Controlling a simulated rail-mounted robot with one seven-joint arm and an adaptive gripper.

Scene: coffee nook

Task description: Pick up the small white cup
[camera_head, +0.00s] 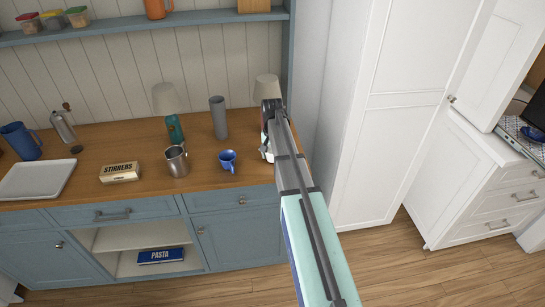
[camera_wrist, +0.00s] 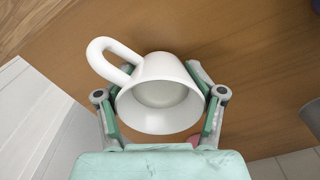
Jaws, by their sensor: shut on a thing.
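The small white cup (camera_wrist: 160,97) sits between the two fingers of my gripper (camera_wrist: 162,108) in the wrist view. Its opening faces the camera and its handle points to the upper left. The fingers are shut on the cup's sides. In the head view my gripper (camera_head: 268,135) is at the right end of the wooden counter, and the arm hides most of the cup. I cannot tell whether the cup touches the counter.
A blue cup (camera_head: 227,160), a metal mug (camera_head: 177,161) and a grey cylinder (camera_head: 218,118) stand left of my gripper on the counter (camera_head: 205,178). Lamps and a stirrers box (camera_head: 120,172) are farther left or behind. A tall white cabinet (camera_head: 395,110) stands to the right.

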